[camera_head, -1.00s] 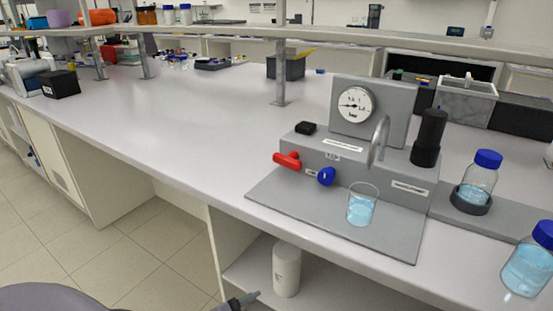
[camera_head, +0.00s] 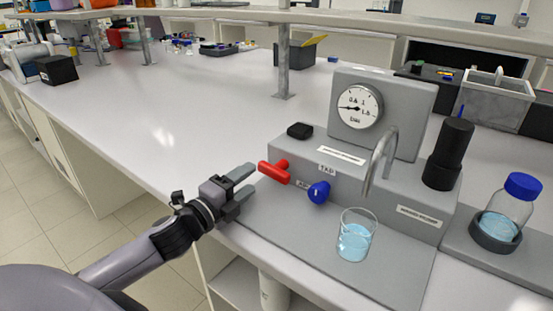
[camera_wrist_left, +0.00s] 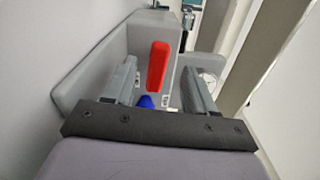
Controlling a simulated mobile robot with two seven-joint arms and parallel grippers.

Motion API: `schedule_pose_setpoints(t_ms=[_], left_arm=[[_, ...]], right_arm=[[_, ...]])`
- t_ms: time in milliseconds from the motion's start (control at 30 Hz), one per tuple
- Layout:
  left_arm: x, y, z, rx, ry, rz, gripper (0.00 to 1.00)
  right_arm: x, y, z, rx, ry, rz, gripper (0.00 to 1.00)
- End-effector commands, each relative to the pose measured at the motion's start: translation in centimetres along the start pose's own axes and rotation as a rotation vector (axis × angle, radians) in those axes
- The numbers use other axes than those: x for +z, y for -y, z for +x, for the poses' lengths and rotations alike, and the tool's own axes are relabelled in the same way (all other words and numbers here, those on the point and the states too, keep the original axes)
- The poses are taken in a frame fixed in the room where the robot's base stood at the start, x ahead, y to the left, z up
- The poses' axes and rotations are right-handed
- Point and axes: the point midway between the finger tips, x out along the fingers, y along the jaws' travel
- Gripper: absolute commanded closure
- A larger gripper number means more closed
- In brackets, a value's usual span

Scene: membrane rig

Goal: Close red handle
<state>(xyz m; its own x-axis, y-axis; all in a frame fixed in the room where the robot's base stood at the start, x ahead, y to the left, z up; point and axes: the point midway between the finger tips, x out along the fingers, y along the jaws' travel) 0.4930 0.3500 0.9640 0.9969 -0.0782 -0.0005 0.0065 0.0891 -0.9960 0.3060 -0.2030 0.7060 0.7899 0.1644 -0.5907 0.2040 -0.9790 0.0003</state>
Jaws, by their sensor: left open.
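The red handle (camera_head: 274,172) sticks out of the front left of the grey rig (camera_head: 375,196), beside the blue knob (camera_head: 319,192). My left gripper (camera_head: 244,182) is open and empty, just left of the red handle and apart from it. In the left wrist view the red handle (camera_wrist_left: 158,65) stands between the two open fingers (camera_wrist_left: 160,84), ahead of them, with the blue knob (camera_wrist_left: 146,101) below it, partly hidden by my gripper's body. My right gripper is in neither view.
A glass beaker with blue liquid (camera_head: 355,240) stands under the curved metal spout (camera_head: 379,160). A pressure gauge (camera_head: 359,106) and a black cylinder (camera_head: 449,153) are on the rig. A blue-capped bottle (camera_head: 508,207) stands at right. The bench left of the rig (camera_head: 180,120) is clear.

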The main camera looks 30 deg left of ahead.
Motion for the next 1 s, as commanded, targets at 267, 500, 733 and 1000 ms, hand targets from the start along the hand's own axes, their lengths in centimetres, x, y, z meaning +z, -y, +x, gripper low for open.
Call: schedule_pose_setpoints(t_ms=[267, 500, 733, 1000], left_arm=[[0.0, 0.1, 1.6, -0.001, 0.001, -0.003, 0.45], [0.0, 0.1, 4.4, -0.001, 0.001, -0.002, 0.45], [0.0, 0.0, 6.4, 0.000, 0.001, -0.003, 0.45], [0.0, -0.1, 7.1, 0.002, 0.000, -0.002, 0.45]], right_arm=[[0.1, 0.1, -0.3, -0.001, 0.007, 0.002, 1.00], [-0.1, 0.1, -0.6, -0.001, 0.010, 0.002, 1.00], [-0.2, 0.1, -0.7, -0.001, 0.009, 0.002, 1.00], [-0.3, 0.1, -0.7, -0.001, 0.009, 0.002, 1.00]])
